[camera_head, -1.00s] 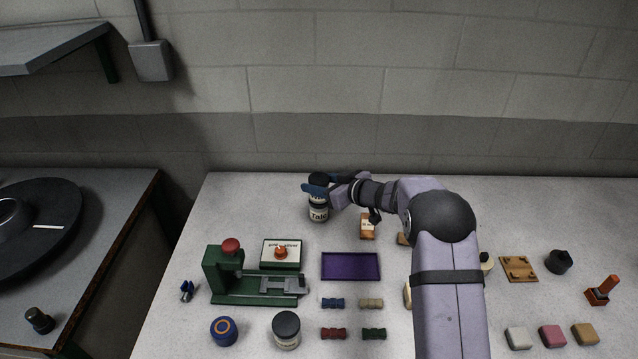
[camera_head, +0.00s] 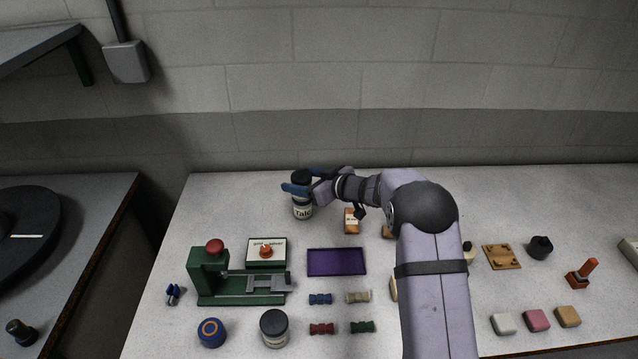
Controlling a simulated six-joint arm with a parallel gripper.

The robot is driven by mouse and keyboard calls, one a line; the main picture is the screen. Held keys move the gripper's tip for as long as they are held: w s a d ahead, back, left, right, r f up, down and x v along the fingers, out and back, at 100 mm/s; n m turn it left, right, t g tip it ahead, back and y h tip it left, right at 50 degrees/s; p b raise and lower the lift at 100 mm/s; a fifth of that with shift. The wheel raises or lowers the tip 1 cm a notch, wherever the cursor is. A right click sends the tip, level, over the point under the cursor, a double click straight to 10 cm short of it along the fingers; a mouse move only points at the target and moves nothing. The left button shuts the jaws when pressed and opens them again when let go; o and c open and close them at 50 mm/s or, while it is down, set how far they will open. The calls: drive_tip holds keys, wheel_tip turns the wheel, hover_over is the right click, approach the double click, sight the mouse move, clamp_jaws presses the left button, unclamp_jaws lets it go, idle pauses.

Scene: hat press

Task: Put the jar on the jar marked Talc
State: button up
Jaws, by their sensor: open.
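The jar marked Talc (camera_head: 302,212) stands upright at the back left of the table, its label facing me. A second jar with a black lid (camera_head: 301,179) sits upright on top of it, partly hidden by my gripper. My gripper (camera_head: 292,189) is open, with its blue fingers around or beside the upper jar. I cannot tell whether they touch it. Another black-lidded jar (camera_head: 274,327) stands at the front left.
A green press with a red knob (camera_head: 214,246) stands left of a purple tray (camera_head: 336,262). Small coloured bow-like pieces (camera_head: 321,328) lie in front of the tray. An orange-brown box (camera_head: 351,221) stands right of the jars. The back left table surface is clear.

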drive_tip(key=b+v, duration=0.2)
drive_tip(key=v, duration=0.9)
drive_tip(key=shift+s+d, duration=0.3)
drive_tip(key=s+d+m+t+h, duration=0.2)
drive_tip(key=d+m+h, duration=0.3)
drive_tip(key=d+h, duration=0.25)
drive_tip(key=s+d+f+m+g+h, duration=0.1)
drive_tip(key=s+f+g, duration=0.1)
drive_tip(key=s, duration=0.4)
drive_tip(key=s+d+f+m+g+h, duration=0.1)
drive_tip(key=s+d+f+g, duration=0.1)
drive_tip(key=s, duration=0.5)
drive_tip(key=s+d+f+m+g+h, duration=0.1)
drive_tip(key=s+d+f+g, duration=0.1)
drive_tip(key=s, duration=0.5)
wheel_tip(320, 180, down, 2)
drive_tip(key=shift+s+d+f+g, duration=0.15)
drive_tip(key=shift+s+f+g, duration=0.05)
drive_tip(key=shift+g, duration=0.3)
drive_tip(key=s+a+g, duration=0.1)
drive_tip(key=s, duration=0.3)
drive_tip(key=s+a+f+g, duration=0.1)
drive_tip(key=s, duration=0.4)
drive_tip(key=s+a+f+m+g+y, duration=0.1)
drive_tip(key=s+a+g, duration=0.1)
drive_tip(key=s, duration=0.2)
drive_tip(key=shift+s+f, duration=0.1)
drive_tip(key=shift+s, duration=0.15)
drive_tip(key=shift+s+a, duration=0.1)
drive_tip(key=shift+s, duration=0.35)
